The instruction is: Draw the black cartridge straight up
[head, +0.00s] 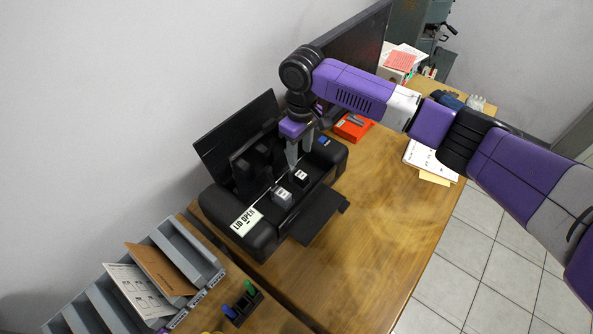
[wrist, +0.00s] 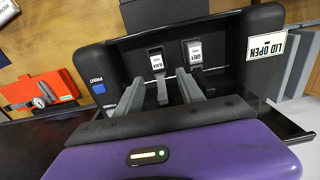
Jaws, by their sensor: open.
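The black cartridge (head: 301,178) sits upright in the open printer (head: 262,235), its label reading BLACK in the wrist view (wrist: 157,62). The grey cartridge (head: 282,199) stands beside it, labelled GREY in the wrist view (wrist: 194,52). My gripper (head: 299,160) is open and empty, above and behind the black cartridge in the head view. In the wrist view its two fingers (wrist: 158,88) appear on either side of the black cartridge's line, one toward the grey cartridge. I cannot tell how far the fingertips are from it.
The raised printer lid (head: 240,135) stands behind the cartridges. A LID OPEN label (head: 246,221) is on the printer's near end. A monitor (head: 355,45) and an orange-red box (head: 352,127) lie beyond. A grey sorter (head: 185,240) stands at the lower left.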

